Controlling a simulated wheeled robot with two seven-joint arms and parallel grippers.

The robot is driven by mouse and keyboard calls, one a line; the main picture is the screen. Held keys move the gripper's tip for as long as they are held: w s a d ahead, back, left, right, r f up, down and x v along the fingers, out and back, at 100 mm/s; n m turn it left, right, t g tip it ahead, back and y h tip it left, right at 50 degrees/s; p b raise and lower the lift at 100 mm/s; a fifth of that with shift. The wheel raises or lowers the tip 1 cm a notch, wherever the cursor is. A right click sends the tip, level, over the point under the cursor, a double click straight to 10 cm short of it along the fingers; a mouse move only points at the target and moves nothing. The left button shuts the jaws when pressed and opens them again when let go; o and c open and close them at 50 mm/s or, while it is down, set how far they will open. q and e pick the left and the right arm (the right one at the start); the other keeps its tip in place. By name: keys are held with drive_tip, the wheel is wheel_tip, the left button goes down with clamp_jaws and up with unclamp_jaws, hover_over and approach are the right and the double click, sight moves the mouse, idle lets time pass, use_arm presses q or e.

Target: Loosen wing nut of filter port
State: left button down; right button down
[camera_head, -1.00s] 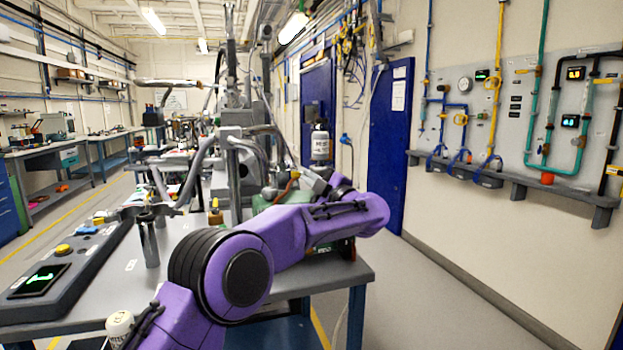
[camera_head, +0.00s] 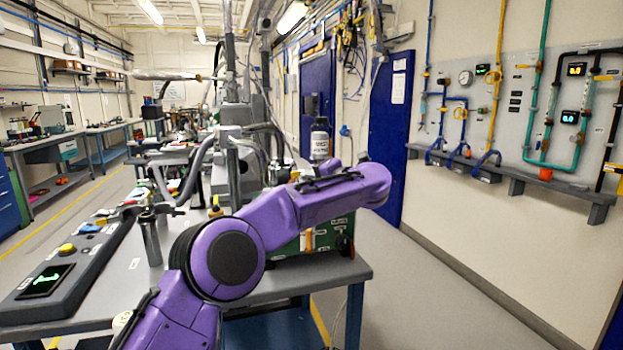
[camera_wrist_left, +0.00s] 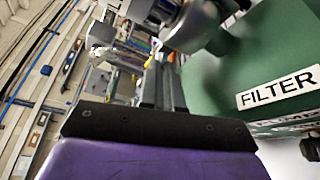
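The green filter housing (camera_wrist_left: 228,75) fills the right of the left wrist view, with a white FILTER label (camera_wrist_left: 278,87). In the head view its lower part (camera_head: 290,248) shows on the bench below my purple left forearm. My left gripper (camera_wrist_left: 164,66) shows in the wrist view as two dark fingers close side by side, left of the housing. They look shut, with nothing visible between them. A grey fitting (camera_wrist_left: 192,28) is just beyond the tips. I cannot make out the wing nut. In the head view my forearm hides the left fingers. My right gripper is not in view.
The grey bench (camera_head: 265,285) carries a control panel (camera_head: 70,262) at left, an upright metal cylinder (camera_head: 150,240), and grey pipework (camera_head: 232,165) at the back. A dark bottle (camera_head: 320,140) stands behind my forearm. The floor on the right is clear.

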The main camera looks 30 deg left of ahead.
use_arm(q)
drive_tip(key=shift+a+n+h+b, duration=0.1)
drive_tip(key=shift+n+h+b, duration=0.45)
drive_tip(key=shift+n, duration=0.65)
drive_tip(key=n+t+h+b, duration=0.1)
drive_tip(key=n+b, duration=0.1)
drive_tip(key=shift+s+n+h, duration=0.1)
drive_tip(key=shift+n+h, duration=0.15)
drive_tip(key=shift+n, duration=0.05)
drive_tip(key=n+b, duration=0.1)
drive_tip(key=n+t+h+b, duration=0.1)
drive_tip(key=b, duration=0.1)
drive_tip(key=shift+s+a+r+n, duration=0.1)
drive_tip(key=shift+a+r+n, duration=0.05)
drive_tip(key=shift+n, duration=0.25)
drive_tip(key=shift+r+n+t+h+b, duration=0.2)
drive_tip(key=shift+n+t+h+b, duration=0.3)
drive_tip(key=shift+n+h+b, duration=0.15)
drive_tip(key=shift+r, duration=0.1)
drive_tip(key=c, duration=1.3)
unclamp_jaws()
